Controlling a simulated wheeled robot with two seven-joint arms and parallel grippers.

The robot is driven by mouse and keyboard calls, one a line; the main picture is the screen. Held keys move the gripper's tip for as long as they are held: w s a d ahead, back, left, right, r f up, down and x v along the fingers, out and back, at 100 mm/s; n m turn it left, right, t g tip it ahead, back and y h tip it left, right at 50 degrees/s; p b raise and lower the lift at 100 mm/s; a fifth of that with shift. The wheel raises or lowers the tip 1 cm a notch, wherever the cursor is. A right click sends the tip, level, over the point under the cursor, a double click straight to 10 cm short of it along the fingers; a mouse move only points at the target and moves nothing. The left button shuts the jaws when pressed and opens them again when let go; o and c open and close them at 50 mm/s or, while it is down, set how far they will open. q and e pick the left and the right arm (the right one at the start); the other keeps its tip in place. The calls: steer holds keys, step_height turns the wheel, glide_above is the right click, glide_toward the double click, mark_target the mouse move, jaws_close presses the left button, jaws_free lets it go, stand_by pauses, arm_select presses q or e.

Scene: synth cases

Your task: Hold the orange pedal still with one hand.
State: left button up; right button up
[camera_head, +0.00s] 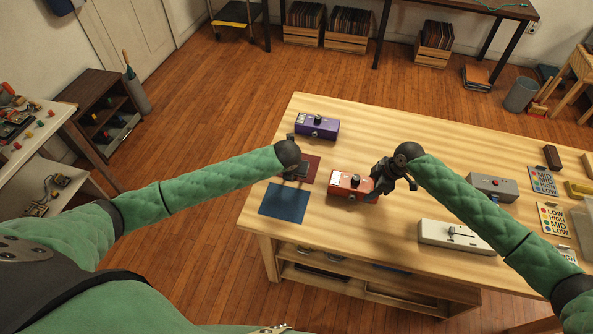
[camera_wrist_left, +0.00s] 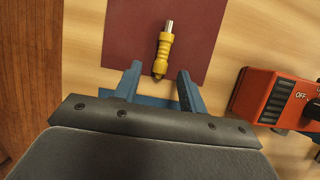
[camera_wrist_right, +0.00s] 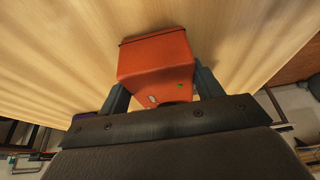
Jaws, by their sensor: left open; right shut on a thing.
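The orange pedal (camera_head: 349,184) sits on the wooden workbench, near its middle. My right gripper (camera_head: 382,181) is shut on the pedal's right end; in the right wrist view the orange pedal (camera_wrist_right: 157,65) is between the fingers. My left gripper (camera_head: 296,172) is open above the dark red mat, left of the pedal. In the left wrist view a yellow plug with a metal tip (camera_wrist_left: 164,50) lies on the red mat (camera_wrist_left: 190,20), ahead of the open left fingers (camera_wrist_left: 160,85). The orange pedal (camera_wrist_left: 277,97) shows at right there, apart from them.
A purple pedal (camera_head: 317,126) stands behind, a blue mat (camera_head: 284,200) lies in front of the red one. A white pedal (camera_head: 455,237), grey pedal (camera_head: 492,187) and label cards (camera_head: 543,181) are to the right. Bare wood (camera_head: 385,120) is clear behind the right gripper.

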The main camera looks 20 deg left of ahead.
arm_select(q)
steer(key=shift+w+f, duration=0.25)
steer(key=shift+f, duration=0.2)
jaws_close()
